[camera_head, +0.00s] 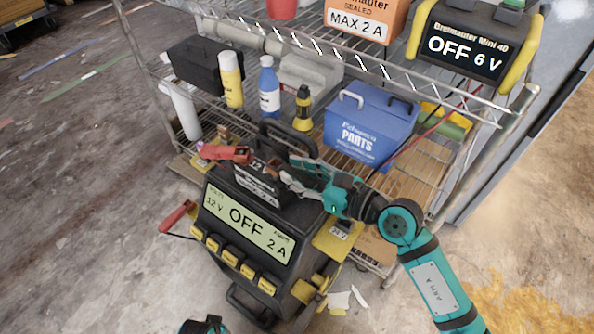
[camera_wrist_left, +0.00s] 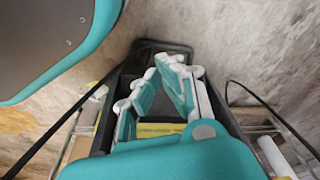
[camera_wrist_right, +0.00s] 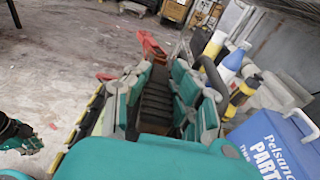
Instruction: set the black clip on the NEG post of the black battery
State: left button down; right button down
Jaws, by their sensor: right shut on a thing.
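The black battery (camera_head: 247,184) sits on top of the charger, with 12 V and MAX 2 A labels. A red clip (camera_head: 225,153) is at the battery's far-left end; red also shows in the right wrist view (camera_wrist_right: 151,46). My right gripper (camera_head: 292,176) is beside the battery's right end, its fingers shut on a dark ribbed thing (camera_wrist_right: 155,100), seemingly the black clip. The NEG post is hidden by the gripper, and I cannot tell whether the clip touches it. My left gripper (camera_wrist_left: 160,68) looks shut and empty, with its fingertips close together, low over the charger's front.
The charger (camera_head: 245,225) shows OFF, 12 V and 2 A. A red-handled piece (camera_head: 177,216) hangs at its left. Behind stands a wire rack with a blue PARTS box (camera_head: 368,125), a blue bottle (camera_head: 269,88) and a yellow can (camera_head: 231,80).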

pick_arm(q)
jog(key=shift+w+r, duration=0.2)
dwell(0.3)
jog(key=shift+s+f, duration=0.8)
jog(key=shift+s, duration=0.05)
jog(key=shift+w+r, duration=0.15)
jog(key=shift+w, duration=0.2)
jog(key=shift+p, duration=0.35)
jog(key=shift+s+a+f, duration=0.1)
jog(key=shift+s+f, duration=0.6)
jog(key=shift+w, duration=0.15)
pick_arm(e)
jog(key=shift+f, duration=0.1)
